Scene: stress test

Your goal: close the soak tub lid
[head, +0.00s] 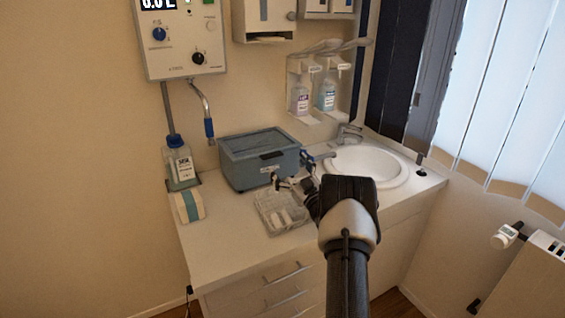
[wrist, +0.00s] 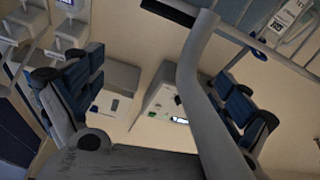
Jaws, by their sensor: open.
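The soak tub (head: 258,166) is a grey-blue box on the counter, with its lid (head: 258,142) on top. The lid looks down or nearly down; a small gap cannot be told at this size. My gripper (head: 291,170) is at the tub's front right corner, its fingers spread and nothing visible between them. Whether a finger touches the tub cannot be told. In the wrist view my gripper (wrist: 163,95) shows blue-padded fingers wide apart. A curved grey bar (wrist: 190,75) crosses that view; I cannot tell what it belongs to.
A clear tray (head: 280,213) with pale items lies in front of the tub. The sink (head: 366,164) is at right. A wall unit (head: 180,40) with a hanging hose is above. The front left counter is clear.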

